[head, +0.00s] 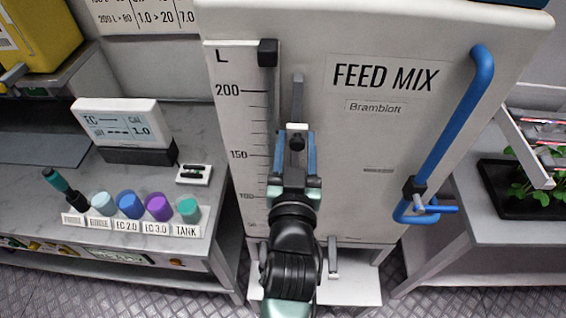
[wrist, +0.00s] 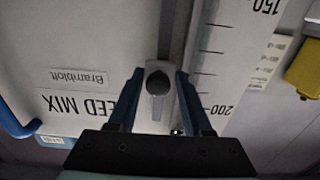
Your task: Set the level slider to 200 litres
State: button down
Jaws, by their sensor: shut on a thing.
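The white FEED MIX tank (head: 365,130) carries a vertical litre scale (head: 228,120) marked 200, 150 and 100. A dark slider knob (head: 297,143) on a pale plate (head: 297,127) sits to the right of the scale. My gripper (head: 297,150) is shut on the knob, with one blue finger on each side. In the wrist view, where the scale appears upside down, the dark knob (wrist: 158,82) lies between the fingertips of my gripper (wrist: 160,74). The knob appears between the 150 and 200 marks there, nearer 200. The exact reading is unclear; the gripper covers part of the slider.
A grey vertical bar (head: 297,96) shows above the slider. A black block (head: 267,53) caps the strip beside the scale. A blue pipe (head: 467,110) runs down the tank's right side. A bench (head: 130,165) with a meter (head: 120,122) and several coloured caps stands left.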

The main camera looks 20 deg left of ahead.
jog(key=r+p, duration=0.2)
jog(key=r, duration=0.2)
jog(key=r+p, duration=0.1)
jog(key=r, duration=0.3)
jog(key=shift+d+p, duration=0.2)
jog(key=shift+p, duration=0.15)
jog(key=c, duration=0.6)
grip_release()
jog(key=shift+r, duration=0.1)
jog(key=shift+f, duration=0.2)
jog(key=shift+s+d+f+b, duration=0.1)
jog(key=shift+s+f+b, duration=0.05)
jog(key=shift+s+b, duration=0.3)
jog(key=b, duration=0.2)
send_near(301, 95)
jog(key=shift+v, duration=3.55)
